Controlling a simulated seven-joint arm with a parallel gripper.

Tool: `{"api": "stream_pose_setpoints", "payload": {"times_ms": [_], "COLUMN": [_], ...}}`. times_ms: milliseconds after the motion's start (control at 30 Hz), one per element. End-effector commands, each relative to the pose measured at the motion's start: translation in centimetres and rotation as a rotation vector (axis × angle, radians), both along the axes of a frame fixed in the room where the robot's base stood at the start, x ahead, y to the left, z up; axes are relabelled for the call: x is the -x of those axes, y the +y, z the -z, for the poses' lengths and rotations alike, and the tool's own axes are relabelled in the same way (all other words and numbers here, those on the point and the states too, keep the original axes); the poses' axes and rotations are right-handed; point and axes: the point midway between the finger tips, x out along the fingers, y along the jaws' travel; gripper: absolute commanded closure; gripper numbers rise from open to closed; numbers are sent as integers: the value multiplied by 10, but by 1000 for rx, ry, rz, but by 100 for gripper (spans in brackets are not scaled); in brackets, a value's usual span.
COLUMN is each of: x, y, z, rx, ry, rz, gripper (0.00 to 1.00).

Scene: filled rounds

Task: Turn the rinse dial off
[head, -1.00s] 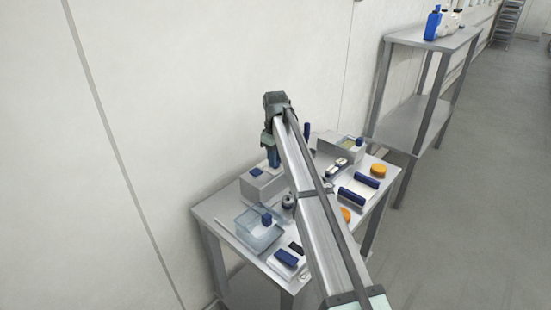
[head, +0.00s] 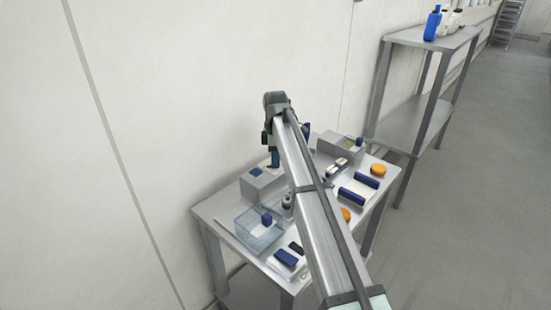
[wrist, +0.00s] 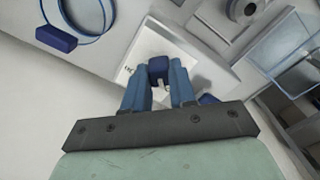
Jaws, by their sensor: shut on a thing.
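The dial is a small blue knob (wrist: 158,68) with a pale pointer mark, on a white plate with small dark markings, in the middle of the wrist view. My gripper (wrist: 159,75) has its two blue fingers on either side of the knob and is shut on it. In the head view my gripper (head: 273,160) is at the back of the table, above and behind a grey box. The knob cannot be made out there. The exact angle of the pointer is hard to read.
The grey box (head: 262,188) carries a blue block (head: 256,172) close to my fingers. A clear tub (head: 255,238) stands in front.

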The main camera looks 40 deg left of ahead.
Motion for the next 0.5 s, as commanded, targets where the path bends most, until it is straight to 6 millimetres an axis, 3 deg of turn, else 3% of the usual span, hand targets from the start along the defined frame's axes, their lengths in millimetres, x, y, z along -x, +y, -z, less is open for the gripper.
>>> {"api": "stream_pose_setpoints", "payload": {"times_ms": [500], "x": [0], "y": [1], "z": [-1], "rx": [-3], "ry": [0], "rz": [-48], "gripper": [100]}}
